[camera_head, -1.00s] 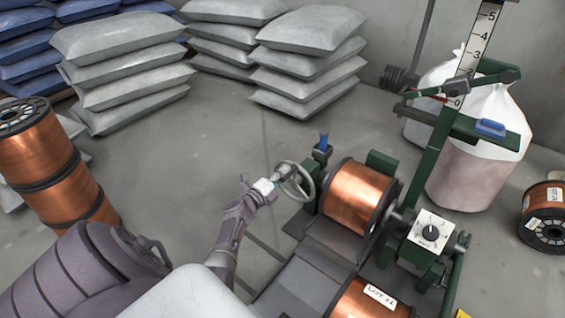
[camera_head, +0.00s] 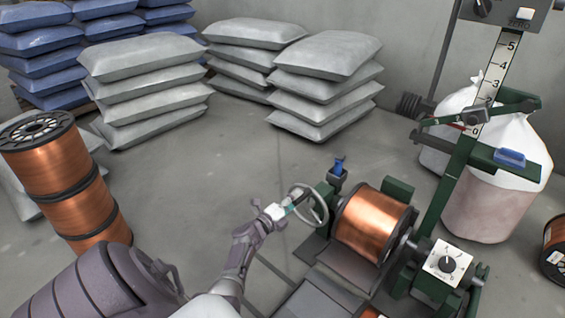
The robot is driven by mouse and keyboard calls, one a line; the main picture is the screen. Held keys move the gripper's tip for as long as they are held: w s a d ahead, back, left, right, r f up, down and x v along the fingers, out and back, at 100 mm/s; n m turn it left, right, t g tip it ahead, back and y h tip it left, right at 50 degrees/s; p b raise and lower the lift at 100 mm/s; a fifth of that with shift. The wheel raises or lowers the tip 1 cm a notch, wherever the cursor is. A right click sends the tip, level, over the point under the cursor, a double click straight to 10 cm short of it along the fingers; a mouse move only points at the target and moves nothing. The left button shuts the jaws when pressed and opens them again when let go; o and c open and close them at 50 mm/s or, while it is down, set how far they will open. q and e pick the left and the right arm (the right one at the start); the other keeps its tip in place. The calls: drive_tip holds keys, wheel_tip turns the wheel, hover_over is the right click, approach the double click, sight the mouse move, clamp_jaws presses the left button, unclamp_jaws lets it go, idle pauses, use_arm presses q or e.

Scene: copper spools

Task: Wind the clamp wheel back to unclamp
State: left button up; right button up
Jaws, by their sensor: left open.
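The clamp wheel (camera_head: 318,204) is a grey spoked handwheel on the left end of the green winding stand. A copper spool (camera_head: 370,223) sits in the stand just to its right. My left gripper (camera_head: 293,203) is at the left side of the wheel, with its fingers by the rim and hub. It is open. Whether the fingers touch the wheel is too small to tell. My right gripper is not in view.
A blue-handled lever (camera_head: 338,168) stands just behind the wheel. A dial box (camera_head: 447,262) is to the right of the spool. Stacked copper spools (camera_head: 65,180) stand at left. Grey sacks (camera_head: 145,90) are piled behind. The floor between is clear.

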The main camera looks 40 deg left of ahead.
use_arm(q)
drive_tip(key=s, duration=1.1)
drive_tip(key=shift+d, duration=0.3)
drive_tip(key=shift+s, duration=0.1)
